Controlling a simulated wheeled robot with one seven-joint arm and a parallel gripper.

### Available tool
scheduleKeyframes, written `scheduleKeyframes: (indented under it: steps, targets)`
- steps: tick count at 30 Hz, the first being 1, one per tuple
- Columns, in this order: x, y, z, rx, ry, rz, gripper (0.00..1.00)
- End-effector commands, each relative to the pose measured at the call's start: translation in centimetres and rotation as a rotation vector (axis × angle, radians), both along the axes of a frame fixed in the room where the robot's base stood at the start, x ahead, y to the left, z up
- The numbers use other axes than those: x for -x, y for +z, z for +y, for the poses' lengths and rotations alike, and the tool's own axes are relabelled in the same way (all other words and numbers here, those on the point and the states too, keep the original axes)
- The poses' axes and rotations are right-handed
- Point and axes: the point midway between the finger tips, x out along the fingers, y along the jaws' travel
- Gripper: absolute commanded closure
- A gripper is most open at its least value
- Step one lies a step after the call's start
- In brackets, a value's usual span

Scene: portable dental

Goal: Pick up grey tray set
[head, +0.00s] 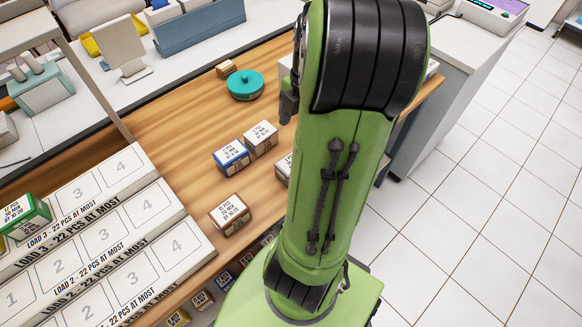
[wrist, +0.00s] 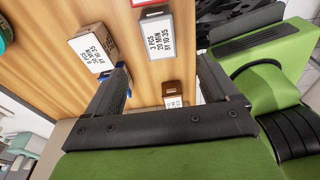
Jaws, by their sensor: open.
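The grey tray set is a small box with a white label (wrist: 157,37), in the wrist view just beyond and between my fingers. In the head view it shows only as a sliver (head: 283,169) left of my arm, which hides the rest. My gripper (wrist: 164,66) is open with nothing between its fingers, apart from the box. The head view hides my gripper behind the arm.
A brown box (head: 230,215) lies nearer. A teal round container (head: 245,85) is farther back. Numbered white racks (head: 110,240) stand at left.

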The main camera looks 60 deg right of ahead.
Motion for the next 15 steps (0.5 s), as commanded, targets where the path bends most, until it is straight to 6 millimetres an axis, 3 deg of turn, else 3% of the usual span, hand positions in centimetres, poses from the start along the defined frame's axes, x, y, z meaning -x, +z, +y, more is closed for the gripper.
scheduleKeyframes:
  steps: [1,6,15]
  targets:
    - [0.0,-1.8,0.3,-0.005,0.001,0.002,0.13]
    - [-0.2,-6.2,0.9,-0.004,-0.001,0.002,0.13]
    - [-0.4,-10.5,1.5,-0.001,-0.002,0.001,0.13]
